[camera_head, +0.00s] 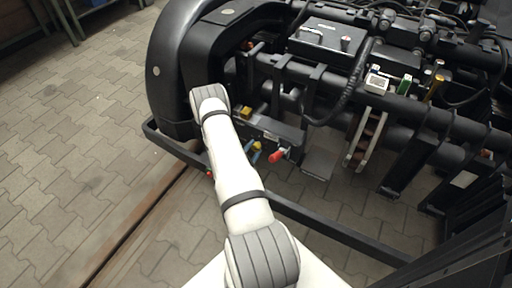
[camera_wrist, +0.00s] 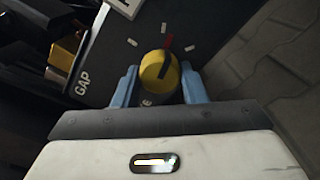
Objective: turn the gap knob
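The yellow knob (camera_wrist: 160,71) has a black pointer bar that tilts up and slightly right, toward a red mark on the dark panel (camera_wrist: 112,55). Short white marks lie around it. "GAP" is printed to its left; lettering below the knob is partly hidden. My gripper (camera_wrist: 160,80) has its two blue fingers on either side of the knob, very close to it. I cannot tell whether they touch it. In the head view a yellow knob (camera_head: 257,146) shows low on the bogie, with a blue finger by it; the rest of my gripper is mostly hidden.
A red knob (camera_head: 278,154) sits just right of the yellow one in the head view. Another yellow part (camera_wrist: 62,54) stands left of the panel. A black frame bar (camera_head: 320,232) runs in front of the bogie. Paved floor (camera_head: 60,150) is open at left.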

